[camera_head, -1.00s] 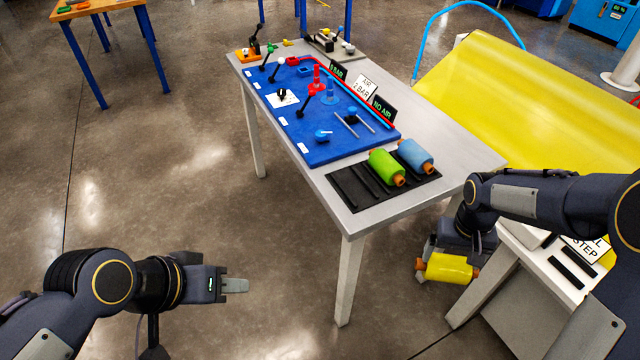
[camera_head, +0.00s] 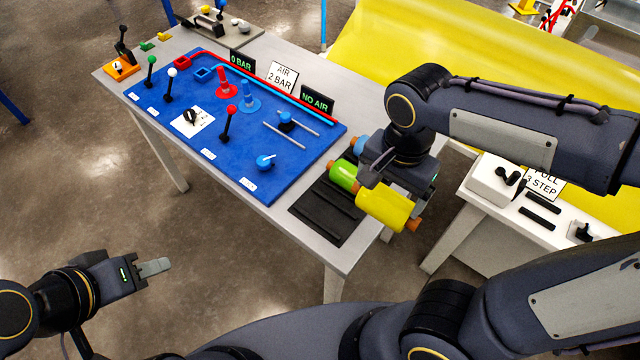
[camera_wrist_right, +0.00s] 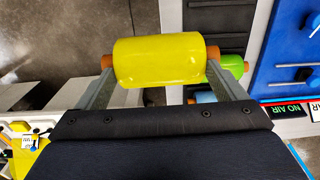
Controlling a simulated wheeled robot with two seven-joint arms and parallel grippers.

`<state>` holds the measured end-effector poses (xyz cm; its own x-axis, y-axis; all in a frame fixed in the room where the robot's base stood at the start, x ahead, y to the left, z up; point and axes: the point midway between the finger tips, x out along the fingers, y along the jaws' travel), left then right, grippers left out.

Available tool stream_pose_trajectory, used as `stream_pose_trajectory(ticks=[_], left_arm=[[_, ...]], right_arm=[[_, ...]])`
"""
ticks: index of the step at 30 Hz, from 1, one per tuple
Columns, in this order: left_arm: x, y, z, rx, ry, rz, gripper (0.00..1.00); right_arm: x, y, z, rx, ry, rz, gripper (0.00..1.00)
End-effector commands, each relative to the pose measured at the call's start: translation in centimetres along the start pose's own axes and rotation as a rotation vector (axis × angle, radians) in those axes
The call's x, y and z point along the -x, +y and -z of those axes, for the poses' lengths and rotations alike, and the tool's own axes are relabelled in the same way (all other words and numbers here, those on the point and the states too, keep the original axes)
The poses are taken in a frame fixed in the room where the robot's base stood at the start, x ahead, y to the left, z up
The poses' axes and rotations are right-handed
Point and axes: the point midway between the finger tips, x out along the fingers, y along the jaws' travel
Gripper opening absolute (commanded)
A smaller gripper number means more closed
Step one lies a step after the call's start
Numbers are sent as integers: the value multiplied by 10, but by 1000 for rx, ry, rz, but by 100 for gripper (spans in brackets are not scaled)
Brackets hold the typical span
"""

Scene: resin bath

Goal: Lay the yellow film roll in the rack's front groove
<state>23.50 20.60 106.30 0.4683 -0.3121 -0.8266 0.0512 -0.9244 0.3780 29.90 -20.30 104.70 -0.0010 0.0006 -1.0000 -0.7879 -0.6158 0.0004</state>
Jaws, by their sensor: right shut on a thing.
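The yellow film roll (camera_head: 384,207), with orange end cores, is held level between the fingers of my right gripper (camera_head: 390,196). It hangs at the rack's right side, near the table's edge; its exact height cannot be told. The right wrist view shows the roll (camera_wrist_right: 158,60) gripped near both ends. The black rack (camera_head: 322,214) lies at the table's front right; its left grooves are bare. A green roll (camera_head: 344,175) and a blue roll (camera_head: 359,144) lie on it, partly hidden by my right gripper. My left gripper (camera_head: 160,267) is empty over the floor, away from the table.
A blue panel (camera_head: 236,150) with levers, knobs and two metal rods fills the table left of the rack. Small signs (camera_head: 283,76) stand along its back edge. A white stand (camera_head: 510,205) is on the right, before a large yellow sheet (camera_head: 440,45).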

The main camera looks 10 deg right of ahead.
Motion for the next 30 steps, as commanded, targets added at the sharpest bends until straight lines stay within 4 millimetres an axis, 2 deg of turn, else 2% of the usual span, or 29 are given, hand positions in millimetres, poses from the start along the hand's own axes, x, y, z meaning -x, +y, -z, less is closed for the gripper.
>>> stream_pose_trajectory(ticks=[11, 15, 18, 25, 30], left_arm=[[7, 3, 4, 0, -1, 0, 37], [7, 3, 4, 0, 0, 0, 37], [8, 4, 4, 0, 0, 0, 37], [9, 4, 4, 0, 0, 0, 37], [8, 4, 4, 0, 0, 0, 37]], right_arm=[[-40, -87, -6, 0, 3, -8, 43], [-68, -108, -8, -2, 2, -7, 43], [-82, -119, -9, -2, 1, -5, 43], [-98, -133, -10, -1, 1, -3, 43], [-122, -132, -10, -2, 0, -4, 43]])
